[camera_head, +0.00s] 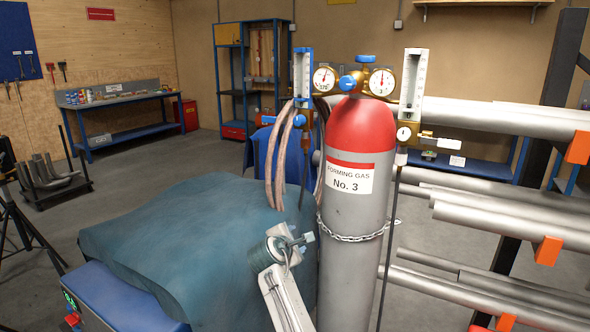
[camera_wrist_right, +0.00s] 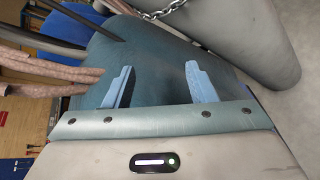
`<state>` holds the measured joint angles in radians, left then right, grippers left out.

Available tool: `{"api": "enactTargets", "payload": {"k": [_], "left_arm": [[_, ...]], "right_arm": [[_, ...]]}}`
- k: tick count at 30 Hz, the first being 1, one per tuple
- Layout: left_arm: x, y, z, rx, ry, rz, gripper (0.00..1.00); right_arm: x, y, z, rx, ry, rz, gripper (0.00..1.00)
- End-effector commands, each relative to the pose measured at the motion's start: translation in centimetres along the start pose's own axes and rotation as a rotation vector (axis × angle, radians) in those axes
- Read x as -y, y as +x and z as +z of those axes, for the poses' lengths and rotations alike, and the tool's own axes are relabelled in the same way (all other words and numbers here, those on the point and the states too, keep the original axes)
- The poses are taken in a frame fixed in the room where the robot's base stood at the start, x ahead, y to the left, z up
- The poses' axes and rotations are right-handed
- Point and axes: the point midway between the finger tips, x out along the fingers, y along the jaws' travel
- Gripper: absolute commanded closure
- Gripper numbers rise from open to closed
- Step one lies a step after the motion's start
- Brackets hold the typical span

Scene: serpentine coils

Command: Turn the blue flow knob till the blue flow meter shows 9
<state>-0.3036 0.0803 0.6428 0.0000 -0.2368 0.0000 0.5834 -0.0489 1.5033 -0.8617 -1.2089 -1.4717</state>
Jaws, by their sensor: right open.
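The blue flow meter (camera_head: 303,72) is an upright tube with a blue frame at the left of the gas regulator; its reading is too small to make out. The blue flow knob (camera_head: 299,120) sits at its lower end. My right gripper (camera_head: 299,240) is well below the knob, in front of the teal cover and left of the cylinder. In the right wrist view its two blue fingers (camera_wrist_right: 160,78) stand apart with nothing between them. The knob is not seen in that view. My left gripper is not in view.
A grey cylinder with a red top (camera_head: 354,180) stands right of my gripper, with a chain (camera_head: 352,238) around it. Brown hoses (camera_head: 281,160) hang beside the meter. A second, white-framed meter (camera_head: 413,85) is at the right. A teal cover (camera_head: 170,240) fills the lower left.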

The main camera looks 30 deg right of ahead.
Motion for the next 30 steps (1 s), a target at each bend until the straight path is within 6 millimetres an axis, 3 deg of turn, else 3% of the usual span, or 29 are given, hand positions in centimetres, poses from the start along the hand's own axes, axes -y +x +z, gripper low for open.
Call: {"api": "enactTargets", "payload": {"k": [1, 5, 12, 15, 18, 22, 30], "left_arm": [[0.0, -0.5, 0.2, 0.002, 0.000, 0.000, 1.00], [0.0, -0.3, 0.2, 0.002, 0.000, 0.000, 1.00], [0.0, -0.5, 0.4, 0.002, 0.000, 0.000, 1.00], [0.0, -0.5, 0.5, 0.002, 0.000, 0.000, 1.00], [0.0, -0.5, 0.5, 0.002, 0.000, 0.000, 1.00], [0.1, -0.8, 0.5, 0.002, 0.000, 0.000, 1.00], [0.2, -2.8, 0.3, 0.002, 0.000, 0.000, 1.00]], "right_arm": [[-3.1, -1.1, 2.1, 0.035, -0.023, 0.019, 0.49], [-8.7, -1.6, 3.6, 0.104, -0.166, 0.062, 0.49], [-21.1, -5.1, 9.0, 0.285, -0.452, 0.119, 0.49], [-24.6, -6.7, 10.8, 0.346, -0.543, 0.124, 0.49], [-26.5, -7.6, 11.9, 0.384, -0.599, 0.124, 0.49], [-27.5, -7.6, 12.6, 0.401, -0.624, 0.123, 0.49], [-28.7, -3.8, 14.2, 0.401, -0.626, 0.119, 0.49]]}}
